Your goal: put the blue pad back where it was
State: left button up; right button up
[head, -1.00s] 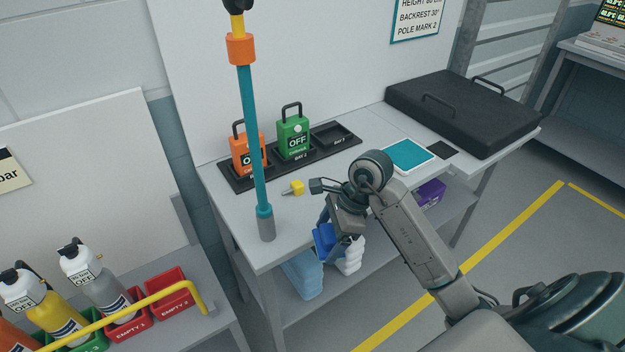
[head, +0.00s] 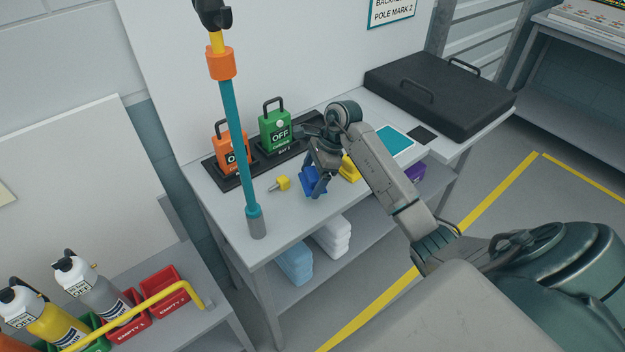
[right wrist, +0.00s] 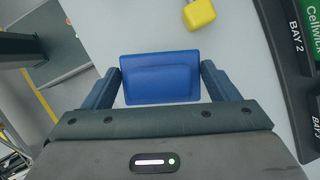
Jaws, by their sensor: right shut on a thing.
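My right gripper (head: 318,176) is shut on the blue pad (head: 312,183) and holds it over the front part of the grey workbench top (head: 230,222). In the right wrist view the blue pad (right wrist: 160,78) sits between the two fingers, with its broad raised face toward the camera. I cannot tell whether the pad touches the bench. On the lower shelf stand a light blue stack (head: 294,264) and a white stack (head: 332,237). My left gripper is not in view.
A teal pole (head: 237,145) stands left of the gripper. A yellow knob (head: 283,183) lies close by, and a yellow block (head: 350,169) is partly behind my arm. Orange (head: 229,150) and green (head: 275,130) units stand in a black tray (head: 222,180). A black case (head: 440,90) lies right.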

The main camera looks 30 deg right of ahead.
aim_at(313, 184)
jog(key=shift+w+d+p, duration=0.2)
jog(key=shift+w+p, duration=0.05)
jog(key=shift+p, duration=0.05)
notch_tip(313, 184, down, 3)
jog(key=shift+r+p, duration=0.15)
jog(key=shift+p, duration=0.7)
jog(key=shift+f, duration=0.6)
jog(key=o, duration=0.4)
jog(key=shift+b, duration=0.3)
jog(key=o, duration=0.4)
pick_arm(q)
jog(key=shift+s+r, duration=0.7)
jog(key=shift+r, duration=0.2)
